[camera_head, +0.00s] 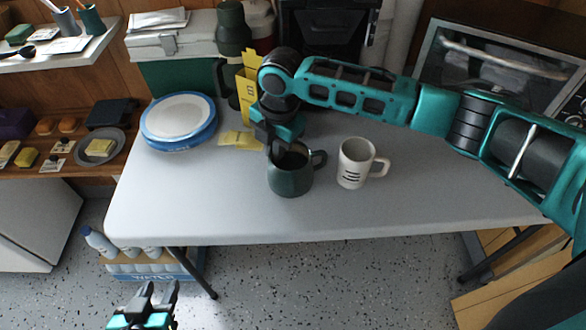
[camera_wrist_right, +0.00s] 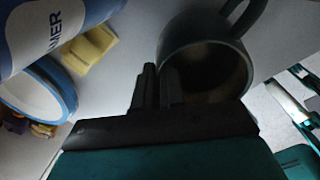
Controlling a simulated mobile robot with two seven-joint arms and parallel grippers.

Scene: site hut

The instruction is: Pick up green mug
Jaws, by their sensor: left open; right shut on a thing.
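The dark green mug (camera_head: 290,180) stands on the grey table, its handle toward the right. In the right wrist view the mug (camera_wrist_right: 210,40) is close up, its open mouth facing the camera. My right gripper (camera_head: 273,150) reaches down to the mug's left rim. In the wrist view my right gripper (camera_wrist_right: 158,88) is shut on the mug's wall, one finger outside it and one inside. Whether the mug's base touches the table is hard to tell. My left gripper (camera_head: 157,295) is open and empty, low in front of the table.
A white mug (camera_head: 355,164) stands close to the right. A blue-rimmed white round container (camera_head: 178,120), yellow notes (camera_head: 240,140) and a yellow upright holder (camera_head: 248,85) lie left and behind. The grey tabletop (camera_head: 210,205) is clear at front left and right.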

